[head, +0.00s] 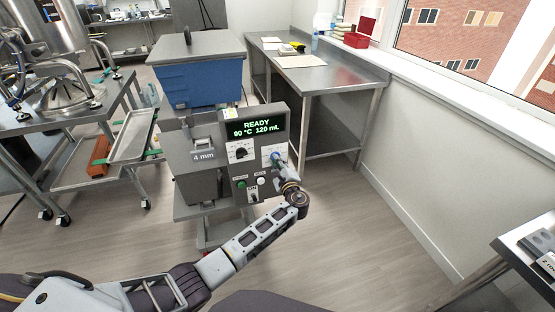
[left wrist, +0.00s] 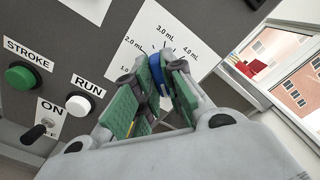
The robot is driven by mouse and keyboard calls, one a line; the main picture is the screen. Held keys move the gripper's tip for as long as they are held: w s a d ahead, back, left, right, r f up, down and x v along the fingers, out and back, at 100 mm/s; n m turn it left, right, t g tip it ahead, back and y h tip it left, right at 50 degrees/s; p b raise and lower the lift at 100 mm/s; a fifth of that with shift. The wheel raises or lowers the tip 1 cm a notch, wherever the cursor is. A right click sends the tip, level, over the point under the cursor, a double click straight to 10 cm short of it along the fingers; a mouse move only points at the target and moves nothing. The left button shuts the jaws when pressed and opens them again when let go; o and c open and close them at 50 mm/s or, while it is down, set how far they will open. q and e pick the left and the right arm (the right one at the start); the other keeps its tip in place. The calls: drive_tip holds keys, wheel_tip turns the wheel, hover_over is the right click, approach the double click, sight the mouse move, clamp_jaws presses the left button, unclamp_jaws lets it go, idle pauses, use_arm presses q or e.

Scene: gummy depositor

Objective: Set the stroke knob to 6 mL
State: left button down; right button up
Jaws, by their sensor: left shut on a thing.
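The depositor's dark control panel (head: 238,180) faces me in the head view, with a lit display (head: 256,128) reading "READY 90 °C 120 mL". The stroke knob (left wrist: 156,72) is blue and sits on a white dial plate (left wrist: 178,36) marked in mL; 1.0, 2.0, 3.0 and 4.0 show, and the rest of the scale is hidden. My left gripper (head: 278,162) is at the panel's right side. In the left wrist view its green-padded fingers (left wrist: 158,88) are shut on the blue knob. The knob's pointer is hidden by the fingers. My right gripper is in neither view.
A green STROKE button (left wrist: 22,76), a white RUN button (left wrist: 79,104) and an ON toggle switch (left wrist: 36,132) sit left of the knob. A second dial (head: 240,152) is left of it in the head view. A steel table (head: 330,76) stands behind.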

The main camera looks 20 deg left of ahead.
use_arm(q)
drive_tip(key=shift+d+f+m+p, duration=0.1)
drive_tip(key=shift+m+p, duration=0.45)
drive_tip(key=shift+m, duration=0.35)
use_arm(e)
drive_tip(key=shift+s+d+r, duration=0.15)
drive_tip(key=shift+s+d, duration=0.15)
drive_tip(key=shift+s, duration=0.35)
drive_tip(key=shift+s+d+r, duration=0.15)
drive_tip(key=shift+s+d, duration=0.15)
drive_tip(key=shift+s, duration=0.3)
use_arm(q)
drive_tip(key=c, duration=1.5)
unclamp_jaws()
drive_tip(key=v, duration=1.2)
